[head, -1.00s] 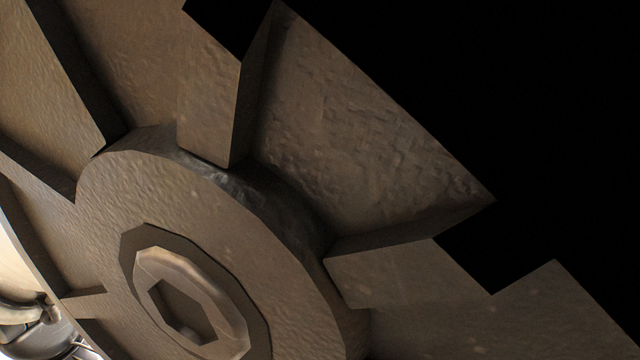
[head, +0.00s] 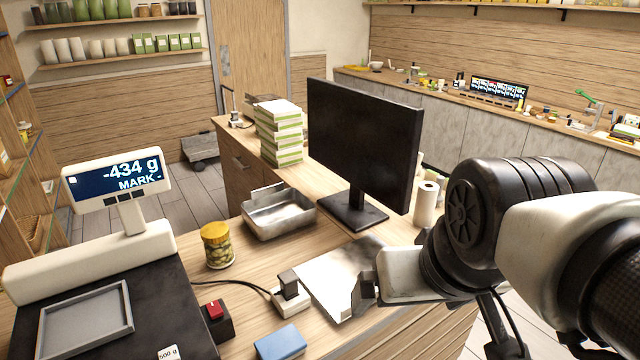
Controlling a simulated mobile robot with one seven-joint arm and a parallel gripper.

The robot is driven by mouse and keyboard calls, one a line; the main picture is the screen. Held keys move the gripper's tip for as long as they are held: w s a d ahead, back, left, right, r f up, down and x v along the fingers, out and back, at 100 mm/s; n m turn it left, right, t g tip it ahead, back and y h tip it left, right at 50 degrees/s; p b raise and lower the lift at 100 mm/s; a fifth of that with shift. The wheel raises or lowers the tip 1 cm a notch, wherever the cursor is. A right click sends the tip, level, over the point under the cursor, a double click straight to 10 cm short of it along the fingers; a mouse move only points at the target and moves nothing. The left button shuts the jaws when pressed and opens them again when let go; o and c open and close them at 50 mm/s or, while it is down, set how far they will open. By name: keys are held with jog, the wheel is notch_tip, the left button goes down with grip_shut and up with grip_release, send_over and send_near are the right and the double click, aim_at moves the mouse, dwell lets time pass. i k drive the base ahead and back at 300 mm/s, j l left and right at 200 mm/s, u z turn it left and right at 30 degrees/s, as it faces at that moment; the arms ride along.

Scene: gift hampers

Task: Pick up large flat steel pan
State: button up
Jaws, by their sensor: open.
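A large flat steel pan (head: 332,277) lies on the wooden counter in the head view, in front of the black monitor. A second, deeper rectangular steel pan (head: 279,216) with raised walls stands behind and left of it. My gripper (head: 360,294) is open, low over the right part of the flat pan. My gripper hides part of that pan's right side, and I cannot tell whether the fingers touch it. I see nothing held between the fingers.
A black monitor (head: 365,142), a jar (head: 217,246), a small white-and-grey device (head: 289,293) with a cable, and a blue block (head: 281,342) surround the flat pan. A scale display (head: 118,178) stands at left. A paper roll (head: 426,204) is behind my arm.

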aim_at(331, 277)
jog(key=i+l+u, duration=0.25)
jog(key=l+u, duration=0.25)
jog(key=l, duration=0.15)
jog(key=i+l+u, duration=0.1)
jog(key=l+u, duration=0.15)
jog(key=l, duration=0.15)
jog(key=i+l+u, duration=0.2)
jog(key=l, duration=0.2)
jog(key=k, duration=0.1)
